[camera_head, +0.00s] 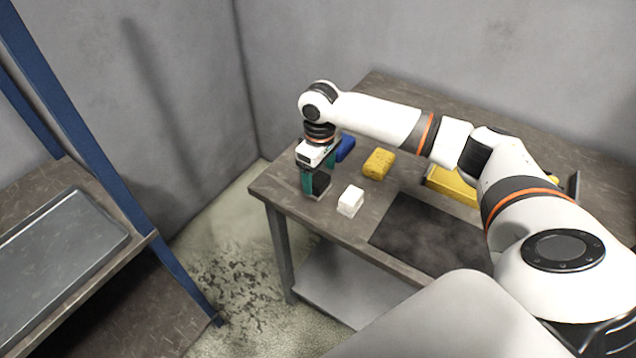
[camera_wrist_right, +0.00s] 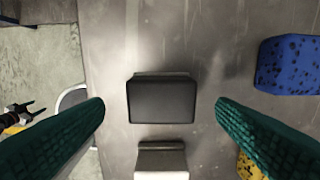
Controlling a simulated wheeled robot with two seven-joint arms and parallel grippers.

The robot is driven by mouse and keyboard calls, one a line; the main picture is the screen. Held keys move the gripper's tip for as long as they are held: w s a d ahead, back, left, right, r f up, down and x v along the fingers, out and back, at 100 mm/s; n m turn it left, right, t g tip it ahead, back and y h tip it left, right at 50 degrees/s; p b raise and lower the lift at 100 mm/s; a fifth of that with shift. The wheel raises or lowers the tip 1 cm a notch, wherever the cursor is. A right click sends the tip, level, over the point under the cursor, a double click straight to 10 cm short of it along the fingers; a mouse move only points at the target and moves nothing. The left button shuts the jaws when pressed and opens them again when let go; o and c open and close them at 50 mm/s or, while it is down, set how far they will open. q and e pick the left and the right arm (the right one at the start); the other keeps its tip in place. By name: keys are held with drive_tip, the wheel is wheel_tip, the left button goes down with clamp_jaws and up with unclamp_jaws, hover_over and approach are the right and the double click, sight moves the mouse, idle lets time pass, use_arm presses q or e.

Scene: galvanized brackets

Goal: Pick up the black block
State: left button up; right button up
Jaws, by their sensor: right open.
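The black block (camera_wrist_right: 161,100) lies on the worn metal table in the middle of the right wrist view. In the head view the black block (camera_head: 321,183) shows partly, near the table's left corner, with my gripper over it. My right gripper (camera_head: 313,186) points down there and is open. Its two green fingers (camera_wrist_right: 160,112) stand on either side of the block in the wrist view, with a gap on each side. My left gripper does not show in the head view.
A white block (camera_head: 350,201) sits close beside the black block. A blue sponge (camera_head: 345,147) and a yellow sponge (camera_head: 378,164) lie behind. A dark mat (camera_head: 420,234) and a yellow object (camera_head: 452,186) are to the right. The table's left edge is near.

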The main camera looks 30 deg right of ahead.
sight(319, 179)
wheel_tip(319, 179, down, 4)
drive_tip(key=shift+w+r, duration=0.15)
drive_tip(key=shift+r, duration=0.05)
drive_tip(key=shift+f, duration=0.2)
drive_tip(key=c, duration=1.1)
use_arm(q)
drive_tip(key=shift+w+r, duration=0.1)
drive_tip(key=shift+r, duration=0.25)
use_arm(e)
drive_tip(key=shift+r, duration=0.1)
wheel_tip(319, 179, up, 10)
drive_tip(key=shift+f, duration=0.1)
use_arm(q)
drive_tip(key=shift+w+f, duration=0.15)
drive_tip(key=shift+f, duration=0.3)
